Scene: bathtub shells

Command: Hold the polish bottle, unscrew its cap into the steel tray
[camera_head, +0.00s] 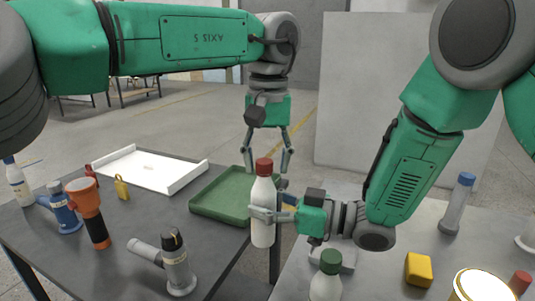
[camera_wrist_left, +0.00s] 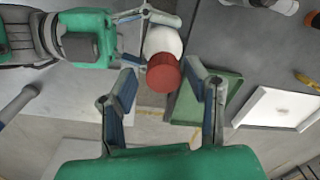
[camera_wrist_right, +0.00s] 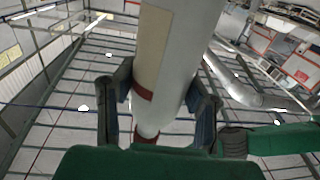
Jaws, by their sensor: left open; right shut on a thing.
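The polish bottle (camera_head: 262,228) is white with a red cap (camera_head: 264,167). It stands upright in my right gripper (camera_head: 266,213), which is shut around its body above the gap between the tables. The bottle (camera_wrist_right: 180,50) also fills the space between the fingers (camera_wrist_right: 160,90) in the right wrist view. My left gripper (camera_head: 267,158) is open and points down at the cap, its fingers to either side. In the left wrist view the cap (camera_wrist_left: 164,73) lies between the open fingertips (camera_wrist_left: 160,72); contact cannot be told. A pale, shallow tray (camera_head: 150,170) lies on the left table.
A green tray (camera_head: 222,196) lies behind the bottle at the left table's edge. An orange-and-black flashlight (camera_head: 88,212), a grey tool (camera_head: 175,265) and a blue tool (camera_head: 62,210) stand at left. A green-capped bottle (camera_head: 327,280) and a yellow block (camera_head: 418,269) stand at right.

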